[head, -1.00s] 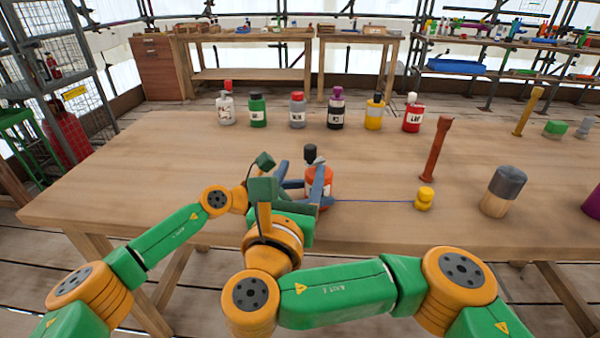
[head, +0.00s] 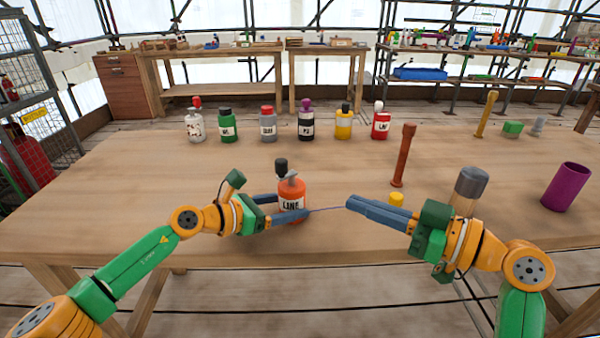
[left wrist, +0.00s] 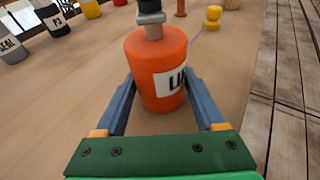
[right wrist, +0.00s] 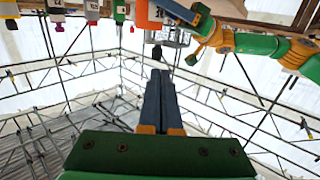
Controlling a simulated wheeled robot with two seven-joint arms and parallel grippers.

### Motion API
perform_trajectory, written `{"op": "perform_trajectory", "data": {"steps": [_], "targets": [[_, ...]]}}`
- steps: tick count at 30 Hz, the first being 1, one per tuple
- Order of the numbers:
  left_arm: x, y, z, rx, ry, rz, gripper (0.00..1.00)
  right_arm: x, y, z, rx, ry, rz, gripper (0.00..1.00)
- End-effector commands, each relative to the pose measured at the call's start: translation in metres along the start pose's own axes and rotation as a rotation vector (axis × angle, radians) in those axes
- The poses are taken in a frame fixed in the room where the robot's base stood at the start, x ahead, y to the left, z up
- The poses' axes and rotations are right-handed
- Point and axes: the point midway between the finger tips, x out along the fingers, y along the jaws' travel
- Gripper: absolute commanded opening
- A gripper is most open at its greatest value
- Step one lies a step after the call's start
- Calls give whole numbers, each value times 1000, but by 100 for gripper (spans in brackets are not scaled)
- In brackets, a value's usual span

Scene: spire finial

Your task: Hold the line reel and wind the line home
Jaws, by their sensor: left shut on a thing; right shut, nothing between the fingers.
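The line reel (head: 291,199) is an orange bottle labelled LINE, upright on the table, with a grey top and a black knob (head: 281,165). My left gripper (head: 290,208) is shut around its body; the left wrist view shows the reel (left wrist: 158,85) between both fingers. A thin line (head: 326,209) runs right from the reel and passes behind my right gripper's fingers. My right gripper (head: 349,203) is shut and empty, right of the reel.
A brown post (head: 403,155), a grey-topped wooden cylinder (head: 468,190) and a purple cup (head: 566,187) stand to the right. Several labelled bottles, including a red one (head: 381,124), line the back.

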Motion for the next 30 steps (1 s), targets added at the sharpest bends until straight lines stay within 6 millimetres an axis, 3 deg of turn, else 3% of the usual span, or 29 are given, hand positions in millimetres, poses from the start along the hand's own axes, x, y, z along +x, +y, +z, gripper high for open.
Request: {"op": "perform_trajectory", "data": {"steps": [2, 5, 21, 30], "targets": [[0, 0, 0, 0, -1, 0, 40, -9, 4, -6, 18, 42, 12, 0], [0, 0, 0, 0, -1, 0, 40, -3, 5, -10, 25, 61, 13, 0], [0, 0, 0, 0, -1, 0, 40, 108, 5, -15, 24, 55, 9, 0], [0, 0, 0, 0, -1, 0, 40, 128, 5, -16, 21, 54, 11, 0]]}}
